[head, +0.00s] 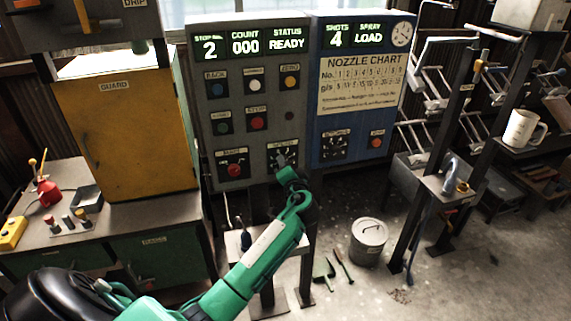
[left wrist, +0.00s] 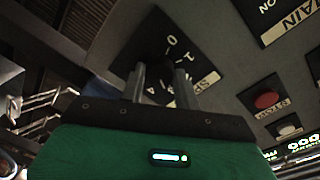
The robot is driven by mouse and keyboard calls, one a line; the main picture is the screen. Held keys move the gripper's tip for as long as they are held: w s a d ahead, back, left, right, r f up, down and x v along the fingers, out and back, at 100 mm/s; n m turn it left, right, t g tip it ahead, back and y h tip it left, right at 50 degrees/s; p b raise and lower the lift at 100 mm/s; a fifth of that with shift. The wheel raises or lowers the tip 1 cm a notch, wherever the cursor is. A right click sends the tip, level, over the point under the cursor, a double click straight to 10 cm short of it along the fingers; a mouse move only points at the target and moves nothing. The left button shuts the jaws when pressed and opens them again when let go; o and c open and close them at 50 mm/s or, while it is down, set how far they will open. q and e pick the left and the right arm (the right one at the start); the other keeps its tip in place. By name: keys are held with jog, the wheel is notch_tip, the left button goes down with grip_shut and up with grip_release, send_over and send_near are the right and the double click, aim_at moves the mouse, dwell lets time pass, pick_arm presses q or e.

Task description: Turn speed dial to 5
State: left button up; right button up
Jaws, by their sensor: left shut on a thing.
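The speed dial (left wrist: 157,58) is a dark knob on a black plate with white numbers, low on the grey control panel (head: 207,120). In the head view its plate (head: 284,153) shows just above my left gripper (head: 287,174). In the left wrist view my left gripper (left wrist: 160,80) has its two fingers shut on the dial knob, one on each side. The fingers and knob hide part of the scale and the pointer, so I cannot read the setting. My right gripper is not in view.
The red main switch (head: 234,169) sits left of the dial, and a red stop button (head: 257,123) is above. A blue panel (head: 359,100) with a nozzle chart stands to the right. A lidded bin (head: 368,242) stands on the floor.

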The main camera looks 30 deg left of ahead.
pick_arm(q)
jog(key=m+p, duration=0.5)
jog(key=m, duration=0.3)
jog(key=m+g+y+p, duration=0.1)
jog(key=m+p, duration=0.4)
jog(key=m, duration=0.3)
jog(key=shift+w+d+m+p, duration=0.1)
jog(key=shift+m+p, duration=0.3)
jog(key=shift+f, duration=0.1)
dwell(0.3)
jog(key=o, duration=1)
